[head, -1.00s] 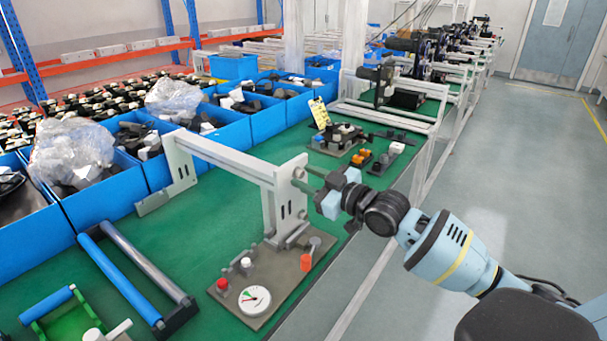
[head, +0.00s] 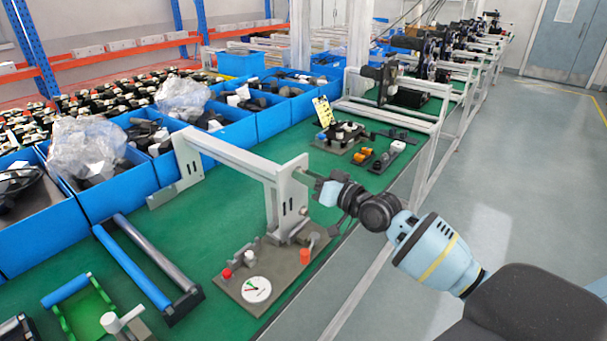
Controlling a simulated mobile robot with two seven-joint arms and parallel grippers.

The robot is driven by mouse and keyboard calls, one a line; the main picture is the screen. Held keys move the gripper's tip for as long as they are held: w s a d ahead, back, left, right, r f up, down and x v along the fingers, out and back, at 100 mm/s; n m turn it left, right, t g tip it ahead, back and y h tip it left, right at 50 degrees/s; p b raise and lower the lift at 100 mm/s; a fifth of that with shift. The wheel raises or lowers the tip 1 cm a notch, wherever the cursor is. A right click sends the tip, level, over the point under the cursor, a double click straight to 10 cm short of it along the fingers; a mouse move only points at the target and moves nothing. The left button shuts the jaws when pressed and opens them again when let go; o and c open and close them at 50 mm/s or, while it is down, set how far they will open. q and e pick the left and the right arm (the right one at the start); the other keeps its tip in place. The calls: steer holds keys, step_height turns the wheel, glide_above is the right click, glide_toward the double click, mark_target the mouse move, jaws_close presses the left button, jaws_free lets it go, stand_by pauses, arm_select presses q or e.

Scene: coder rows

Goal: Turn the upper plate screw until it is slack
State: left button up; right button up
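The white upright plate (head: 291,204) stands at the right end of a white frame on the green bench. The upper plate screw is near the top of the plate's right face, where my gripper's tip covers it, so its head cannot be made out. A small round lower screw (head: 303,211) shows below. My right gripper (head: 318,182) comes in from the right, level with the upper part of the plate, its tip at or very close to the face. Its fingers are small and partly hidden, so I cannot tell their opening. My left gripper is not in view.
A grey base (head: 284,285) with a dial (head: 256,289), a red knob (head: 227,273) and an orange cylinder (head: 305,256) lies below the gripper. Blue bins (head: 160,178) line the back. A blue-and-grey roller frame (head: 130,275) lies left. The aisle floor (head: 480,240) is free.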

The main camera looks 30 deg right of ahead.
jaws_close()
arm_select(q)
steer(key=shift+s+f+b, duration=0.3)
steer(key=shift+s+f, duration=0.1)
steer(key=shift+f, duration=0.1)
arm_select(e)
steer(key=n, duration=1)
jaws_free()
